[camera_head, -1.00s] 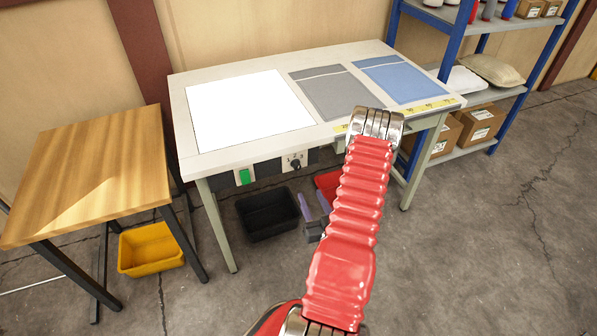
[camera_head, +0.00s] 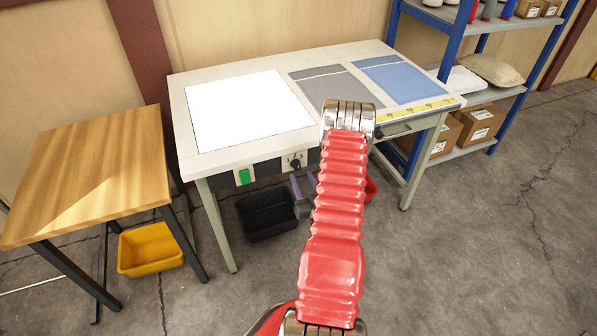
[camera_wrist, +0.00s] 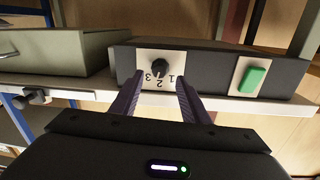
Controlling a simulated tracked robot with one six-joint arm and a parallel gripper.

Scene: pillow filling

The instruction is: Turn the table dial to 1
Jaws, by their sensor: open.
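The table dial (camera_head: 295,163) is a small black knob on a pale plate on the front of the white-topped table (camera_head: 180,120). In the wrist view, the dial (camera_wrist: 159,66) shows upside down with the marks 3, 2 and 1 around it. I cannot tell which mark it points at. My gripper (camera_head: 304,180) has purple fingers and is just below and in front of the dial. In the wrist view, my gripper (camera_wrist: 160,82) is open, one finger on either side of the plate's numbers, with nothing between them. I cannot tell whether the fingers touch the plate.
A green button (camera_head: 244,177) is beside the dial on the same front panel. A black bin (camera_head: 266,215) stands under the table. A wooden table (camera_head: 90,170) and a yellow bin (camera_head: 150,250) are at the left. A blue shelf (camera_head: 450,60) stands at the right.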

